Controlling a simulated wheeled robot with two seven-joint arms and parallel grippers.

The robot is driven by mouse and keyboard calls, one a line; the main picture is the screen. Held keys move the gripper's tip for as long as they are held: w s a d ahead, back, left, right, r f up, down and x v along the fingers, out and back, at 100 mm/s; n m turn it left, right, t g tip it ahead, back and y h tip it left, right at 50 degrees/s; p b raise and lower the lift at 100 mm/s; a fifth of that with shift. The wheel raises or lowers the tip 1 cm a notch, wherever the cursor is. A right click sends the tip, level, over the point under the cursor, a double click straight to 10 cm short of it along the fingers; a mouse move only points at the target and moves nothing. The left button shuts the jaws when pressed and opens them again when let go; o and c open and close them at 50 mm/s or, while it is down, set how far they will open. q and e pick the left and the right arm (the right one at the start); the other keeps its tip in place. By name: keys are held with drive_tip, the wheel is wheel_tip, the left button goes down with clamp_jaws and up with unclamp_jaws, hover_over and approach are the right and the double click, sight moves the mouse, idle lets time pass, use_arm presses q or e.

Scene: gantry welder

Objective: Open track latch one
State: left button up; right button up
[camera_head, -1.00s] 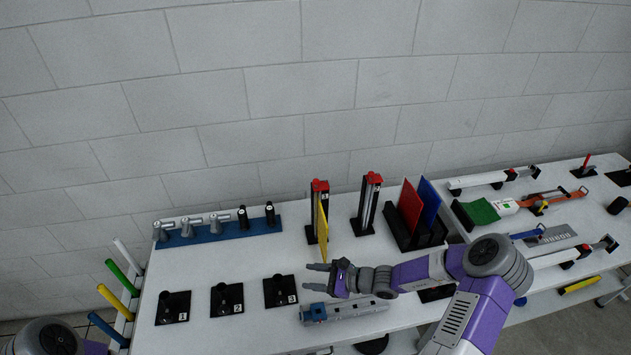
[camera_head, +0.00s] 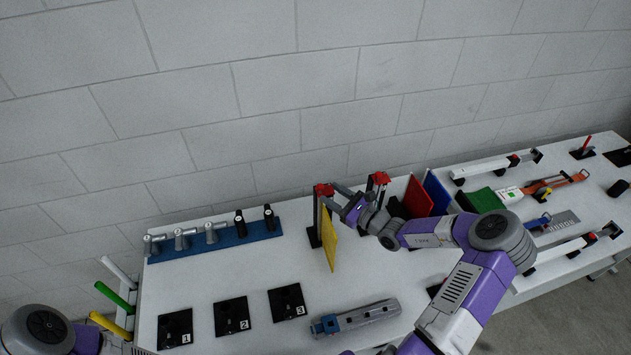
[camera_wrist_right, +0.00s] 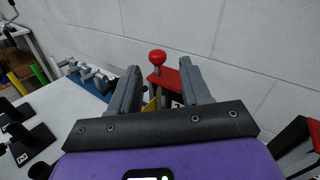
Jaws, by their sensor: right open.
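Two upright posts with red tops stand near the back of the table, one at the left (camera_head: 323,188) and one at the right (camera_head: 379,178). I cannot read which is track latch one. A yellow plate (camera_head: 329,240) stands against the left post. In the right wrist view a round red knob (camera_wrist_right: 157,57) sits on a red bracket (camera_wrist_right: 166,78). My right gripper (camera_head: 330,193) is open and close to the left post's red top. In the wrist view its two fingers (camera_wrist_right: 160,68) are spread, with the red top between or beyond them; contact is unclear.
A red panel (camera_head: 417,198) and a blue panel (camera_head: 437,194) stand right of the posts. A blue strip with several grey and black handles (camera_head: 213,238) lies left. Numbered black bases (camera_head: 231,316) and a grey fixture (camera_head: 357,316) occupy the front. Bare table lies between.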

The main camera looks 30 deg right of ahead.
sight(322, 187)
use_arm(q)
drive_tip(key=shift+s+r+p, duration=0.3)
drive_tip(key=shift+s+r, duration=0.05)
drive_tip(key=shift+r, duration=0.05)
use_arm(e)
drive_tip(key=x, duration=0.4)
drive_tip(key=shift+w+a+r, duration=0.1)
drive_tip(key=shift+a, duration=0.1)
drive_tip(key=shift+w+a, duration=0.1)
drive_tip(key=shift+w, duration=0.35)
drive_tip(key=shift+s, duration=0.1)
clamp_jaws()
